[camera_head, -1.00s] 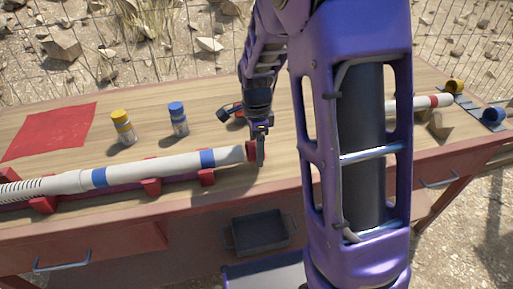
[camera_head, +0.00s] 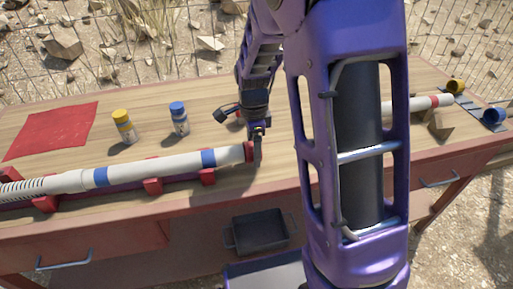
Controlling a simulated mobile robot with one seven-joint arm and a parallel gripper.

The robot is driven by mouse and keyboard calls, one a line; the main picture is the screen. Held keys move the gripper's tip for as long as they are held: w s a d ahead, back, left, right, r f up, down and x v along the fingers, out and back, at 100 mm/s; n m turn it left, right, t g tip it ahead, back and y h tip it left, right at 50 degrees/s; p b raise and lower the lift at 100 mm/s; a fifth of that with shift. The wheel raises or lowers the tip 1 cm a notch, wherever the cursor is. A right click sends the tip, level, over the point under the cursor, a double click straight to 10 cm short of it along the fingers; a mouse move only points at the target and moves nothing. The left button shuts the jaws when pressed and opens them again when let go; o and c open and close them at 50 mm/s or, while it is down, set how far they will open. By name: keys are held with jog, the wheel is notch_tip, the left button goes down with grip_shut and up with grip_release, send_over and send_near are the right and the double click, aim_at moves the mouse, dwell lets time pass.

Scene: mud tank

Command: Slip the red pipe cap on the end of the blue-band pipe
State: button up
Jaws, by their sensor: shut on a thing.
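The blue-band pipe (camera_head: 180,164) is white with blue bands and lies along the front left of the bench on red supports. Its right end meets the red pipe cap (camera_head: 249,151), which looks to be on or against that end. How far the cap sits over the pipe cannot be told. My gripper (camera_head: 257,156) points down at the pipe's right end and is shut on the red cap from its right side. My arm hides part of the bench to the right of the cap.
A yellow-capped bottle (camera_head: 125,128) and a blue-capped bottle (camera_head: 179,120) stand behind the pipe. A red mat (camera_head: 52,130) lies at the back left.

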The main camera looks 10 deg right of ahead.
aim_at(239, 148)
jog(key=shift+a+p, duration=0.35)
jog(key=shift+a, duration=1.7)
jog(key=o, duration=1)
